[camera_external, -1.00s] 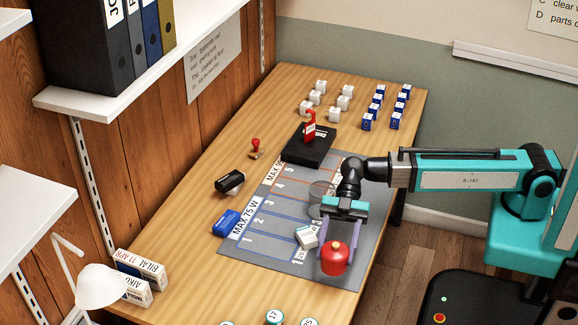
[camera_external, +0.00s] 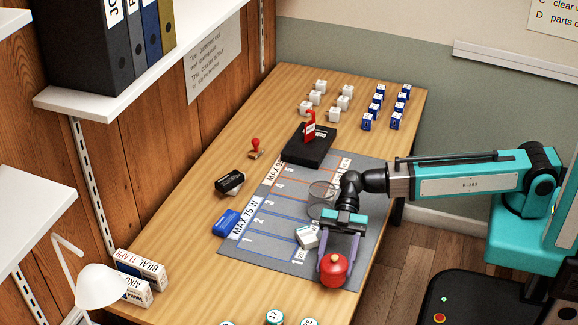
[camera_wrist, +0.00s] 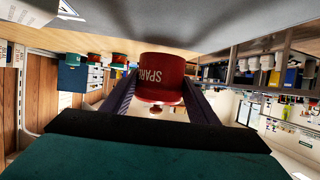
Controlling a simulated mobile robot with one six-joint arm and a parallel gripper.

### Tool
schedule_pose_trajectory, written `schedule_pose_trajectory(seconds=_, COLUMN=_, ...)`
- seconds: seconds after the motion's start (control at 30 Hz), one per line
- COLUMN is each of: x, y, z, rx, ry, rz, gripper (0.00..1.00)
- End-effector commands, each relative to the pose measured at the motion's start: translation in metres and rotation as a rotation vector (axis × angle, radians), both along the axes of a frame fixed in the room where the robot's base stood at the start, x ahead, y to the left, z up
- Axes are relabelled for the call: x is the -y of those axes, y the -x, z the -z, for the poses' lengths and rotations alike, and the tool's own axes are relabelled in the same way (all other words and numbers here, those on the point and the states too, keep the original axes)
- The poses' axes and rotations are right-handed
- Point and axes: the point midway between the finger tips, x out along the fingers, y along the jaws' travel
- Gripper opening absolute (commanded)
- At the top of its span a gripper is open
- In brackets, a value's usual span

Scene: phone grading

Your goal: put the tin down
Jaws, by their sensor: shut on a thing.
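The red tin (camera_external: 333,270) has a small knob on top. It is at the front right of the grey mat (camera_external: 272,257), near the table's right edge. My gripper (camera_external: 333,262) is shut on it, one finger on each side. The mat surface lies close to the tin's base there. I cannot tell whether the base touches the mat.
A small white box (camera_external: 307,236) lies on the mat just left of my gripper. A blue box (camera_external: 226,222) and a black item (camera_external: 230,182) lie left of the mat. A black case (camera_external: 308,147) with a red tag stands behind. The mat's middle lanes look clear.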

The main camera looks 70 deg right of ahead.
Motion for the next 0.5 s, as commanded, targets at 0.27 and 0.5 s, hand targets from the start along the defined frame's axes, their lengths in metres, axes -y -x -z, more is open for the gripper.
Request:
schedule_pose_trajectory(seconds=0.27, x=0.0, y=0.0, z=0.017, rx=0.0, ry=-0.001, rz=0.0, gripper=0.29)
schedule_pose_trajectory(seconds=0.5, x=0.0, y=0.0, z=0.017, rx=0.001, ry=-0.001, rz=0.001, gripper=0.29)
